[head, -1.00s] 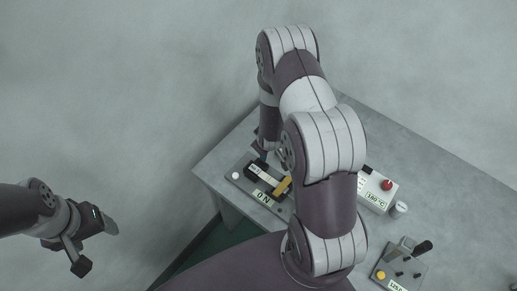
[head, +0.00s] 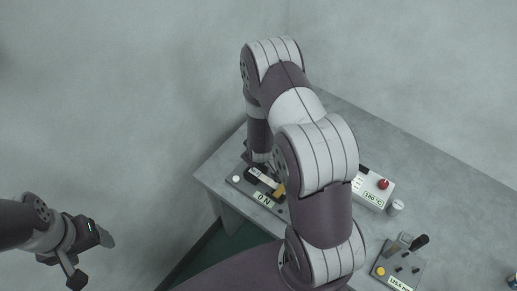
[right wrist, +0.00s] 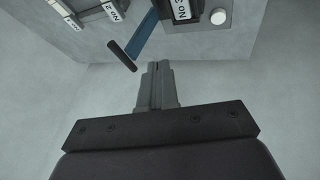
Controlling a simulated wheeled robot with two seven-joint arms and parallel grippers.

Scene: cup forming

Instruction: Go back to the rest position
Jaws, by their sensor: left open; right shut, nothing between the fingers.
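My left gripper (head: 92,260) hangs open and empty at the lower left in the head view, off the table and apart from everything. My right arm crosses the middle of that view and hides part of the table; its gripper is mostly hidden near the left control panel (head: 237,180). In the right wrist view my right gripper (right wrist: 157,68) is shut with nothing in it. Its fingertips are below a black handle (right wrist: 122,55) and a blue strip (right wrist: 143,38), seemingly apart from both.
The grey table (head: 440,180) carries a white box (head: 371,195) labelled 180 °C with a red knob (head: 383,184), a small cylinder (head: 396,207), and a panel (head: 400,268) with a yellow button and black lever. A white button (right wrist: 218,17) shows in the wrist view. Left of the table is clear.

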